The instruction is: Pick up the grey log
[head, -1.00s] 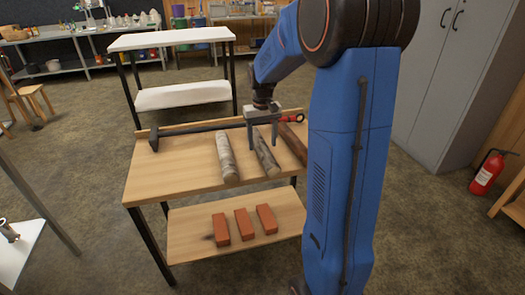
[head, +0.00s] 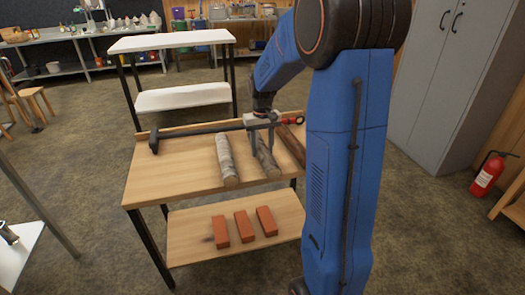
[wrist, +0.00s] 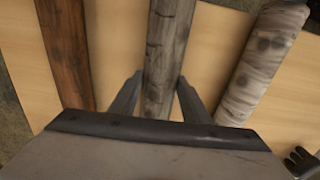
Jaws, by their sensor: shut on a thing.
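The grey log (head: 266,160) lies on the wooden table top between a pale birch-like log and a reddish-brown log. It also shows in the middle of the wrist view (wrist: 165,50). My gripper (head: 264,150) is down over the grey log, with one finger on each side of it. In the wrist view its fingers (wrist: 158,98) flank the log closely, shut on it. The log still appears to rest on the table.
The pale log (head: 226,160) lies left of the grey log and the brown log (head: 291,145) right of it. A long black-handled tool (head: 195,131) lies behind them. Several orange bricks (head: 243,226) sit on the lower shelf. A white-topped shelf unit (head: 172,39) stands behind.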

